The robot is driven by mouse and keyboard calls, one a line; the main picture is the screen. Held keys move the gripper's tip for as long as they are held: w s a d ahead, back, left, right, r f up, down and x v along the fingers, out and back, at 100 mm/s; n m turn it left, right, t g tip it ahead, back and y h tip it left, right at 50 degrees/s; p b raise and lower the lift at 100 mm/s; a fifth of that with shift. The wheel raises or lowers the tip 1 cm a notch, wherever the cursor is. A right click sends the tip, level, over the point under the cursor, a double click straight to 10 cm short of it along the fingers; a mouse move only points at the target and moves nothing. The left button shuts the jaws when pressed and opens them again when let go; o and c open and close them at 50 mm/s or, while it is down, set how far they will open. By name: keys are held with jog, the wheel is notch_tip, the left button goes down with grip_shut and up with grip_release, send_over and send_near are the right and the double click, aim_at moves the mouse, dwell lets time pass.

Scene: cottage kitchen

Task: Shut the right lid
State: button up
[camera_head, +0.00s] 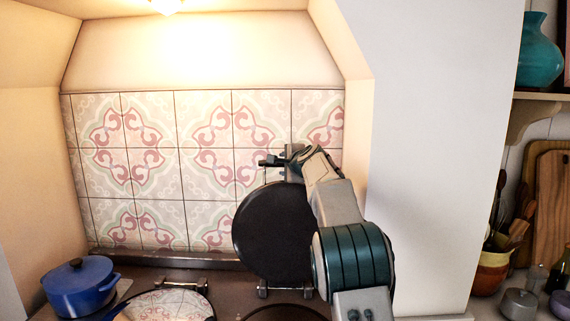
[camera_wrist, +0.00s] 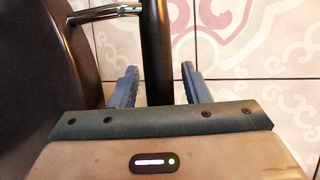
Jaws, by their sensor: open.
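The right lid (camera_head: 272,232) is a round dark disc standing raised, nearly upright, on its hinge at the back of the stove. In the wrist view the lid (camera_wrist: 35,75) fills the left side. A metal stem joins it to a dark upright handle bar (camera_wrist: 157,50). My gripper (camera_head: 277,158) is by the lid's upper right edge, in front of the tiles. In the wrist view my gripper (camera_wrist: 158,86) is open, its fingers on either side of the bar with gaps visible.
A shiny round lid (camera_head: 165,306) lies flat at the left, reflecting the tiles. A blue pot (camera_head: 79,287) stands further left. The tiled wall (camera_head: 160,170) is close behind my gripper, and a white pillar (camera_head: 430,150) rises at the right. A dark round plate (camera_head: 285,314) lies below the raised lid.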

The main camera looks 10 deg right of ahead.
grip_shut()
jog(key=shift+s+f+b, duration=0.1)
jog(key=shift+b, duration=0.25)
